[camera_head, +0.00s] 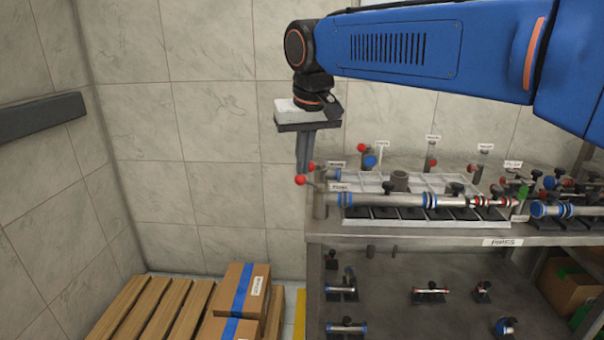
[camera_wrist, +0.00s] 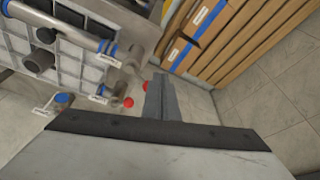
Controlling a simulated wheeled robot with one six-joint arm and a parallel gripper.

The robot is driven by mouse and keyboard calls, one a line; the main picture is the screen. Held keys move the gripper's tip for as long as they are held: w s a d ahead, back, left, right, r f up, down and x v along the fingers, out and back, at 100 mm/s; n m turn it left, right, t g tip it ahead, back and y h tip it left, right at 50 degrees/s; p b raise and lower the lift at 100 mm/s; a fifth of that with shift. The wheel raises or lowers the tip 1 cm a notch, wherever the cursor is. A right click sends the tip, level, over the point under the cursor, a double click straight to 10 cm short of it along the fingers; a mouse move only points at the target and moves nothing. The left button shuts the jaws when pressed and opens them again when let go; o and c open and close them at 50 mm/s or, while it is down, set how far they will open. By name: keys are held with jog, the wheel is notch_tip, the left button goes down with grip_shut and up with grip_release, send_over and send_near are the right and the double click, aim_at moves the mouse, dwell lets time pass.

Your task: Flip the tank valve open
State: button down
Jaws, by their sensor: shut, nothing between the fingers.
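A valve lever with red ball knobs (camera_head: 301,180) stands at the left end of the pipe rig; I cannot tell from its label whether it is the tank valve. In the wrist view two red balls (camera_wrist: 128,102) show just left of my fingers. My gripper (camera_head: 303,168) points down with its fingers together and empty, close to the red knobs in the head view. In the wrist view my gripper (camera_wrist: 160,80) reaches past the rig's end. Contact with a knob cannot be told.
A long silver pipe with blue rings (camera_head: 395,200) lies along the front of the metal bench (camera_head: 400,236). More valves and small labels stand behind it. Pipe pieces lie on the lower shelf (camera_head: 390,275). Cardboard boxes (camera_head: 240,290) and wooden slats are at lower left.

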jog(key=shift+v, duration=2.65)
jog(key=s+d+f+m, duration=0.1)
jog(key=s+d+f, duration=0.2)
jog(key=d, duration=0.5)
jog(key=s+d+f, duration=0.3)
jog(key=d+f, duration=0.1)
jog(key=d, duration=0.3)
jog(key=s+d+f+m, duration=0.1)
jog(key=s+d+f, duration=0.2)
jog(key=d, duration=0.5)
jog(key=s+d+f+m, duration=0.1)
jog(key=s+d+f, duration=0.4)
jog(key=s+f, duration=0.2)
jog(key=s+d+f+m+t+h, duration=0.1)
jog(key=s+d+f, duration=0.5)
jog(key=f, duration=0.3)
jog(key=shift+s+f+t, duration=0.2)
jog(key=shift+s+t, duration=0.1)
jog(key=shift+s, duration=0.35)
